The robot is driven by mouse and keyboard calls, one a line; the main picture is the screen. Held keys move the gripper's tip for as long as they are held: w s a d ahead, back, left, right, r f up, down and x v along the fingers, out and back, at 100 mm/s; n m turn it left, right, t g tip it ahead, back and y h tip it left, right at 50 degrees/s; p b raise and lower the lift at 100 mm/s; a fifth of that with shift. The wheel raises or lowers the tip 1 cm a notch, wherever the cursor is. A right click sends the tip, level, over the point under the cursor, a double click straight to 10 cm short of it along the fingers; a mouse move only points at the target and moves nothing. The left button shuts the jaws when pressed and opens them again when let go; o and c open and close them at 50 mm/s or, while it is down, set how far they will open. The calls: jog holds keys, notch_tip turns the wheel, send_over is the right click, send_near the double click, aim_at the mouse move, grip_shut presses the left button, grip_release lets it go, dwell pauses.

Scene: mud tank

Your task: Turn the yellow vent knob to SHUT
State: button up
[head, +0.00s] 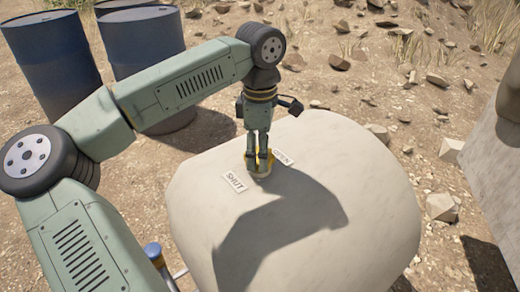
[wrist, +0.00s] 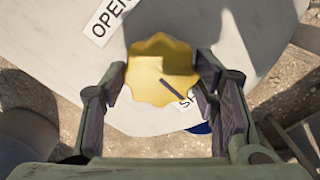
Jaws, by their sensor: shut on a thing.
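The yellow vent knob (head: 251,162) sits on top of the pale rounded tank (head: 350,210). In the wrist view the scalloped knob (wrist: 150,68) lies between the pads of my gripper (wrist: 163,80), which is shut on it. The gripper (head: 259,154) points straight down at the knob in the head view. A dark line on the knob points to the lower right in the wrist view, towards the SHUT label (wrist: 188,99), which is partly hidden. The OPEN label (wrist: 108,20) is at upper left there. In the head view SHUT (head: 235,182) is left of the knob and OPEN (head: 283,158) right.
Blue barrels (head: 52,50) stand at the back left, behind my arm. A pale block-like structure (head: 497,150) is at the right edge. Stones lie scattered over the dry ground (head: 400,110). The tank top around the knob is clear apart from the labels.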

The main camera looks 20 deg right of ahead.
jog(key=o, duration=1.2)
jog(key=shift+c, duration=0.2)
notch_tip(320, 180, up, 12)
